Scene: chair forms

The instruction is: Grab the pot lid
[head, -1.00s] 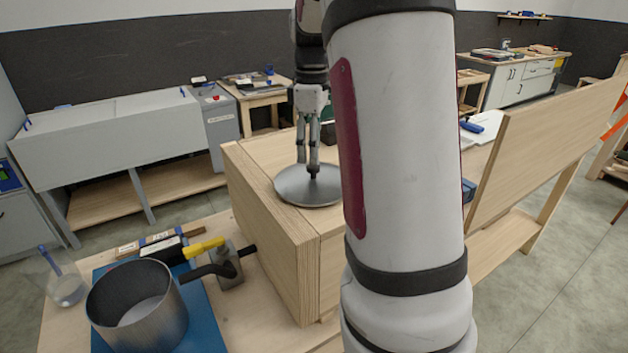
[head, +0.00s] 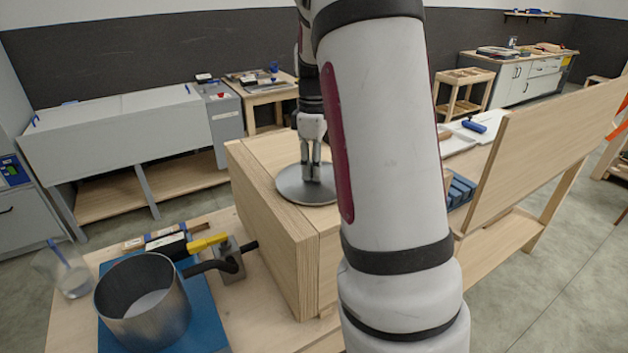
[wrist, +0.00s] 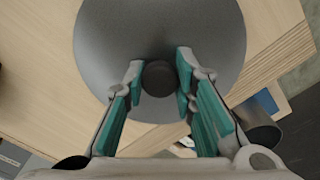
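The pot lid (head: 290,190) is a round grey metal disc lying flat on the wooden box top. Its dark round knob (wrist: 159,79) shows in the wrist view, where the lid (wrist: 110,35) fills the upper middle. My gripper (head: 311,180) points down over the lid's middle. In the wrist view its two teal-padded fingers (wrist: 160,72) stand on either side of the knob, with narrow gaps visible. The gripper is open around the knob. In the head view the fingers hide the knob. The open metal pot (head: 143,305) stands at the lower left.
The pot stands on a blue mat (head: 205,325) on the low wooden bench. A yellow-handled tool (head: 207,243) and a clear cup (head: 70,275) are near it. The wooden box (head: 270,235) raises the lid's surface. A tall wooden panel (head: 540,150) stands at right.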

